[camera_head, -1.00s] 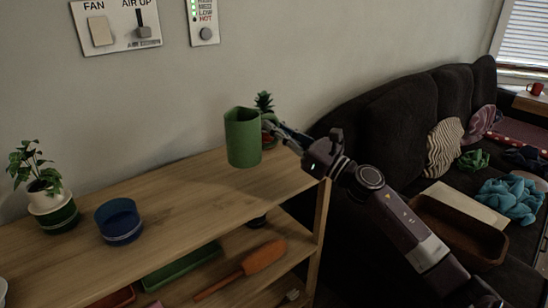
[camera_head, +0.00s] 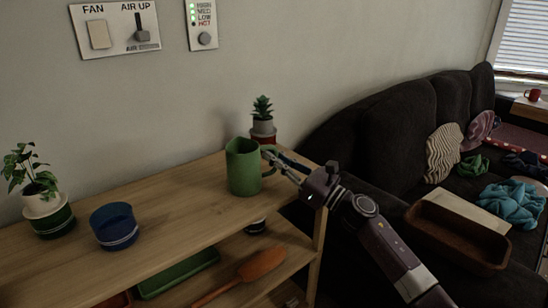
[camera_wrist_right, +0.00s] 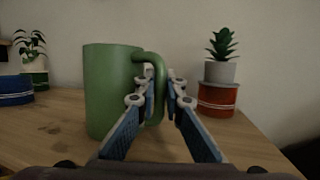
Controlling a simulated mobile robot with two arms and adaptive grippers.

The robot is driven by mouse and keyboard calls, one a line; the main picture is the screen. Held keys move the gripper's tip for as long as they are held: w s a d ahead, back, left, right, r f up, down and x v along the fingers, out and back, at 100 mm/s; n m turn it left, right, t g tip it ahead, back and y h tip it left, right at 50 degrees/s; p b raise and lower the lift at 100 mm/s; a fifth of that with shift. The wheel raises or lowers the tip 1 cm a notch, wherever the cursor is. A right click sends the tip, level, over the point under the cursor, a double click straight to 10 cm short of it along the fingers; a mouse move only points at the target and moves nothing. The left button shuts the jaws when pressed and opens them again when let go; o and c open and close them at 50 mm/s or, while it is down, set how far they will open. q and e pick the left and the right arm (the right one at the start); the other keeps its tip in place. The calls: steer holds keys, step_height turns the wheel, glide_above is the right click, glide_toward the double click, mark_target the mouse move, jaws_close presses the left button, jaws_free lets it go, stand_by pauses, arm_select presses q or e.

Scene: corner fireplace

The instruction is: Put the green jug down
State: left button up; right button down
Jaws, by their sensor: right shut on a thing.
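The green jug (camera_head: 243,168) is upright at the right end of the wooden shelf's top board (camera_head: 180,204). In the right wrist view the jug (camera_wrist_right: 107,90) stands left of centre with its handle toward me. Its base looks level with the board, but I cannot tell for sure whether it touches. My right gripper (camera_head: 270,158) is at the handle, on the jug's right side. In the wrist view the right gripper's fingers (camera_wrist_right: 161,88) are shut on the handle. My left gripper is in neither view.
A succulent in a grey pot on a red container (camera_head: 264,134) stands close behind the jug. A blue bowl (camera_head: 115,228) and a potted plant on a green container (camera_head: 52,219) stand on the left. The board between is clear. A dark sofa (camera_head: 380,135) is on the right.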

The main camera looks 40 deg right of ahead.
steer(key=c, duration=2)
jaws_free()
steer(key=shift+c, duration=0.2)
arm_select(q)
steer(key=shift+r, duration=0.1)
arm_select(e)
steer(key=shift+s, duration=0.2)
steer(key=v, duration=0.3)
steer(key=shift+w+f, duration=0.1)
arm_select(q)
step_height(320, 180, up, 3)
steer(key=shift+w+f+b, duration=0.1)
steer(key=shift+b, duration=0.3)
arm_select(e)
steer(key=v, duration=0.8)
steer(key=shift+s, duration=0.45)
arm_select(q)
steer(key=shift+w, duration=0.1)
arm_select(e)
steer(key=shift+d, duration=0.15)
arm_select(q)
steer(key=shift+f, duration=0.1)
